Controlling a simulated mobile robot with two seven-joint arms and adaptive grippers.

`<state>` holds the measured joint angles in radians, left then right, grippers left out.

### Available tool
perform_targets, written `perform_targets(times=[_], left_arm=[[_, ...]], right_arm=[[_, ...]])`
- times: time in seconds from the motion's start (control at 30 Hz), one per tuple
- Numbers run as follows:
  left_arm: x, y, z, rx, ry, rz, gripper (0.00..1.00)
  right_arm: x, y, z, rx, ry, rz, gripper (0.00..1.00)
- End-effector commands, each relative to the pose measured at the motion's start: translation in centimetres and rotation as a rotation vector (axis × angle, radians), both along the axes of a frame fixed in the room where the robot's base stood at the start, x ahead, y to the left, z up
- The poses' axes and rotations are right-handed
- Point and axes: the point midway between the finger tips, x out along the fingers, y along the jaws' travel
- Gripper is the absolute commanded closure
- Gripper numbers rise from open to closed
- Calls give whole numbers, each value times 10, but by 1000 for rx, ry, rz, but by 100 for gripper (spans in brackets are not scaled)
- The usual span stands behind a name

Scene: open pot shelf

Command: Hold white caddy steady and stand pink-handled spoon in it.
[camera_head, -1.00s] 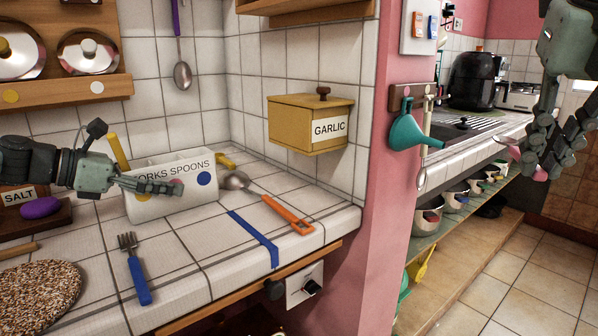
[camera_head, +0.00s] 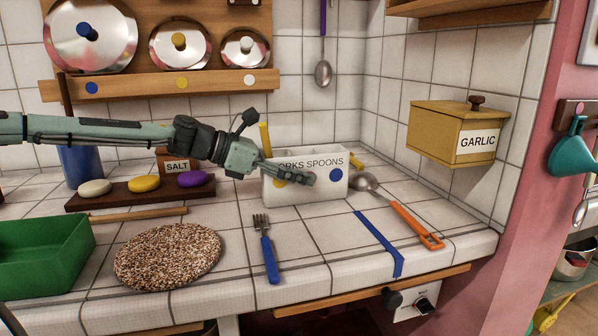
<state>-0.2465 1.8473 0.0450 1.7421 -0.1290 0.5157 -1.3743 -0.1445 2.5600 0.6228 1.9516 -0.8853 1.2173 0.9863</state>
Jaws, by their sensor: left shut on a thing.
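The white caddy (camera_head: 325,187), lettered for forks and spoons, stands upright on the tiled counter near the back corner. It has a yellow dot on the left of its front and a blue dot on the right. My left gripper (camera_head: 306,178) comes in from the left and is shut on the caddy at its front wall; the exact grip is partly hidden by the fingers. A yellow handle (camera_head: 265,138) rises at the caddy's left end; I cannot tell whether it stands inside. I see no pink-handled spoon. My right gripper is not in view.
A blue-handled fork (camera_head: 267,250), a blue strip (camera_head: 380,245) and an orange-handled ladle (camera_head: 405,213) lie in front of the caddy. A round speckled mat (camera_head: 168,256) and green bin (camera_head: 45,255) are left. The garlic box (camera_head: 452,135) hangs right.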

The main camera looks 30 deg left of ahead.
Motion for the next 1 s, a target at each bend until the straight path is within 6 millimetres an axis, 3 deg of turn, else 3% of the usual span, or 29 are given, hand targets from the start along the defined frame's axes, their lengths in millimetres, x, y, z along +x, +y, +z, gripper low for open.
perform_targets(times=[0.03, 0.07, 0.27, 0.67, 1.0], left_arm=[[0, 0, 0, 0, 0, -1, 78], [0, 0, 0, 0, 0, -1, 36], [0, 0, 0, 0, 0, -1, 11], [-1, 1, 1, 0, -1, 0, 11], [-17, 16, 13, 0, -8, 1, 11]], right_arm=[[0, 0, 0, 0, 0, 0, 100], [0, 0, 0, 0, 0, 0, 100], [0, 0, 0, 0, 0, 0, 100], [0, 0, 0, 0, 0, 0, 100], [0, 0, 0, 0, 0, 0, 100]])
